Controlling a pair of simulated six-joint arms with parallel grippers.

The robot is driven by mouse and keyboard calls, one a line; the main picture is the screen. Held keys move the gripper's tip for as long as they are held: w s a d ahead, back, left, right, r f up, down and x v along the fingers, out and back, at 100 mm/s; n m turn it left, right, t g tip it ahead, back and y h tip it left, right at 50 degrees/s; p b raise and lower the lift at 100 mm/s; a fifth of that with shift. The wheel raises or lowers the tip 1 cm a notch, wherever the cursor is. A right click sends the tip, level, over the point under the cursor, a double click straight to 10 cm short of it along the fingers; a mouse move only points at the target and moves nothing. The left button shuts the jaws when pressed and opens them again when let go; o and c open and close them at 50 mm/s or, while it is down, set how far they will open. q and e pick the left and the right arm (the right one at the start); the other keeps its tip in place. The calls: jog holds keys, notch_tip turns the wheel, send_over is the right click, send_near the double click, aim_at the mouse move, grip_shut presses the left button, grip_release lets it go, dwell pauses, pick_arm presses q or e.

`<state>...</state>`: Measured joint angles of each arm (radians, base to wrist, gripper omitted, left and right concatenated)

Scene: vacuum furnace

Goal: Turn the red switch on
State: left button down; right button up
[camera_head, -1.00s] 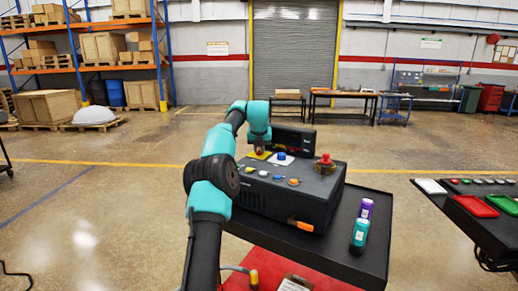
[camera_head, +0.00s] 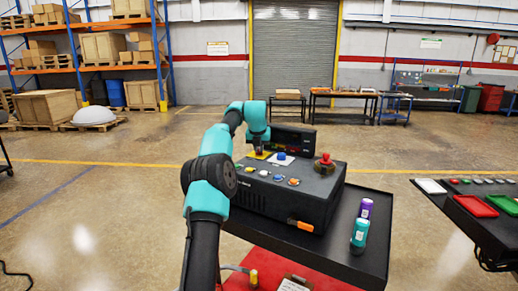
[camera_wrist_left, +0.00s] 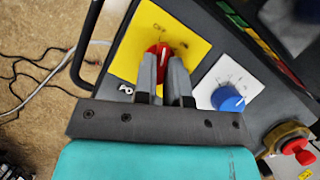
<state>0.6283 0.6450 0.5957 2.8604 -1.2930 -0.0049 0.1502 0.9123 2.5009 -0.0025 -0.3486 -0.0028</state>
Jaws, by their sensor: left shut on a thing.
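The red switch (camera_wrist_left: 157,52) is a round knob with a pale pointer line on a yellow plate (camera_wrist_left: 185,28) with small lettering, seen in the left wrist view. My left gripper (camera_wrist_left: 166,62) is shut on the red switch, its two grey fingers on either side of it. In the head view, my left gripper (camera_head: 259,149) is over the yellow plate on top of the black furnace control box (camera_head: 290,208), and it mostly hides the red switch there. My right gripper is in no view.
A blue knob (camera_wrist_left: 228,99) on a white plate sits right beside the red switch. A red mushroom button (camera_head: 325,158) stands at the box's right. Small coloured buttons line the box front.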

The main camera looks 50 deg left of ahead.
pick_arm(q)
jog(key=c, duration=1.2)
grip_release()
